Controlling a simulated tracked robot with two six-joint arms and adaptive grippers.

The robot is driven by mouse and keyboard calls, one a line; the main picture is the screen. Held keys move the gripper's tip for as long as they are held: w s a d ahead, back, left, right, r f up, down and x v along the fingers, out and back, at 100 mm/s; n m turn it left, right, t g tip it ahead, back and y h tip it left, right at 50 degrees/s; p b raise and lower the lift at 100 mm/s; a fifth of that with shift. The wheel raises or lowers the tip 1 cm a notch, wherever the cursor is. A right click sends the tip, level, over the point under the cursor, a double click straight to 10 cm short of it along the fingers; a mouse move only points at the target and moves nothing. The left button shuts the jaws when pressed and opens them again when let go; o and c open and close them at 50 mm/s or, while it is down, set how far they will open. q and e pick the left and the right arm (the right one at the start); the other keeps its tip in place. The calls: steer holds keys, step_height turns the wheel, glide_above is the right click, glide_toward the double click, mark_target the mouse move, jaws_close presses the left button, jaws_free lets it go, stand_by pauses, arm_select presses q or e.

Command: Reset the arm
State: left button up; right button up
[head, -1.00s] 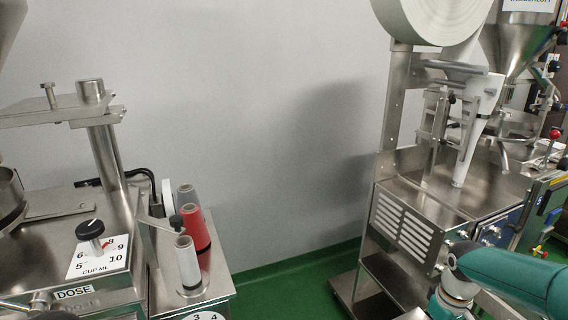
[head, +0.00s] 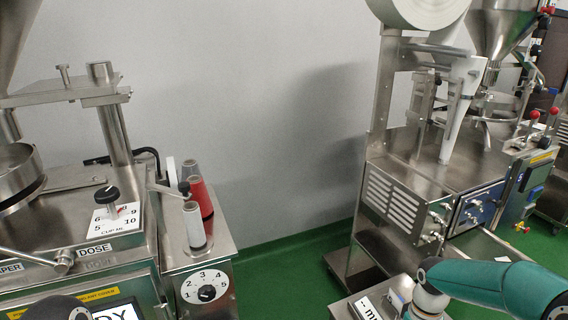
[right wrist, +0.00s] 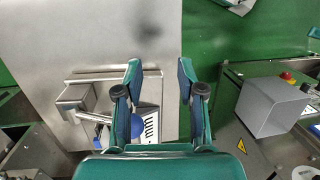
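My right arm (head: 495,285), teal with silver joints, comes in at the lower right of the head view, in front of the right packing machine. In the right wrist view my right gripper (right wrist: 159,75) has its two teal fingers apart with nothing between them. It is over the edge of a steel surface (right wrist: 100,30). A metal block with a handle (right wrist: 85,98) and a white label (right wrist: 150,95) are beside and behind its left finger.
A steel packing machine (head: 125,220) with a dose knob (head: 107,196) and several spools (head: 196,226) stands at the left. Another machine (head: 400,200) with a paper roll (head: 415,10) stands at the right. Green floor (head: 290,275) lies open between them.

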steer(key=s+a+f+m+t+y, duration=0.2)
steer(key=s+a+f+m, duration=0.4)
steer(key=s+a+f, duration=1)
steer(key=shift+s+a+f+t+y, duration=0.15)
steer(key=shift+a+f+t+y, duration=0.25)
steer(key=shift+f+y, duration=0.3)
steer(key=shift+c, duration=0.2)
